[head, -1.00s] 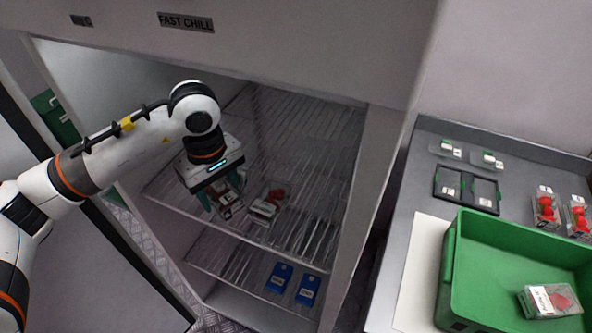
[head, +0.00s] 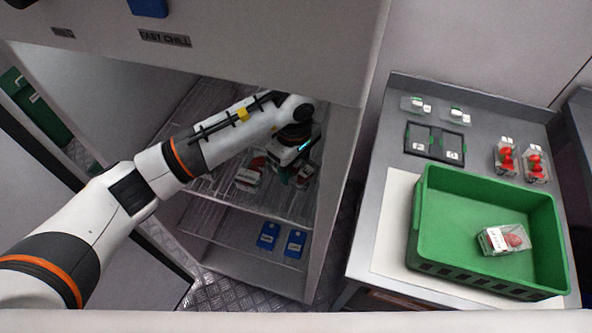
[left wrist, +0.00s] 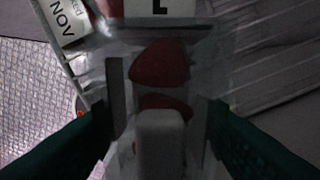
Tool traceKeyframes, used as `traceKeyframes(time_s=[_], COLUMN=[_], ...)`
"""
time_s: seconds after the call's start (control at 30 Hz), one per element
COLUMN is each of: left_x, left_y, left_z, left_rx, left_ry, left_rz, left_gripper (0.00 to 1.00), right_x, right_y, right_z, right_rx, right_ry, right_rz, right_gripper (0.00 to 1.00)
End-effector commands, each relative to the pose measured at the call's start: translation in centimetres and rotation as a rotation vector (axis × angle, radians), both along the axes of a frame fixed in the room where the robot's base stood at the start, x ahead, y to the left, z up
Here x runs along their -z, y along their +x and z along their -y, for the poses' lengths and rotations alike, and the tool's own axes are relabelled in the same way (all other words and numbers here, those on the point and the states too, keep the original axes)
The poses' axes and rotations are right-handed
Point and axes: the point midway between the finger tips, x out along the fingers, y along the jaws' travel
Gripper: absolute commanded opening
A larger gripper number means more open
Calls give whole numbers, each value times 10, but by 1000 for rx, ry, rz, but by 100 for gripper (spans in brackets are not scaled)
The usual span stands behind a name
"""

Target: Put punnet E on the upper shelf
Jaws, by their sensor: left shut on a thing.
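Punnet E (left wrist: 160,75) is a clear box with red berries. Its white label (left wrist: 160,8) is cut off at the top of the left wrist view, so only part of the letter shows. My left gripper (head: 296,172) is shut on it inside the chill cabinet, over the right part of the upper shelf (head: 225,192), a wire rack. In the left wrist view its dark green fingers press the box from both sides. In the head view the punnet (head: 305,176) is partly hidden by the gripper. I cannot tell whether it touches the rack. My right gripper is not in view.
Another labelled punnet (head: 248,176) stands on the upper shelf, close left of my gripper. The cabinet's right wall (head: 340,170) is close on the other side. Blue packs (head: 268,236) lie on the lower shelf. A green crate (head: 425,240) with one punnet (head: 503,239) stands on the counter.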

Motion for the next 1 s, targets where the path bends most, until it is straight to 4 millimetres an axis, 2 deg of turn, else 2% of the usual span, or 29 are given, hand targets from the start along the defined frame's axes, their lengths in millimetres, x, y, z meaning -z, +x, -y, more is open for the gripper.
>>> traceKeyframes(time_s=[0.27, 0.37, 0.73, 0.77, 0.8, 0.87, 1.0], left_x=[34, 38, 45, 43, 43, 43, 43], left_y=[-1, 0, 1, 1, 1, 1, 1], left_z=[0, 4, 4, 4, 4, 4, 4], left_rx=[0, 0, 1, 1, 1, 1, 1], left_ry=[-1, -1, 0, -1, -1, -1, -1], left_rz=[-3, -1, 3, 2, 2, 2, 2], left_gripper=[28, 28, 28, 58, 64, 74, 75], right_x=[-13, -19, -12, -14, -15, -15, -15], right_y=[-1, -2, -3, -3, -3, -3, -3], right_z=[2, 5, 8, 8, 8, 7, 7], right_rx=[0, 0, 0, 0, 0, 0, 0], right_ry=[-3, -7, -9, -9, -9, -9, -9], right_rz=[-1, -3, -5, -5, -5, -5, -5], right_gripper=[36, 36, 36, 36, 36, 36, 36])
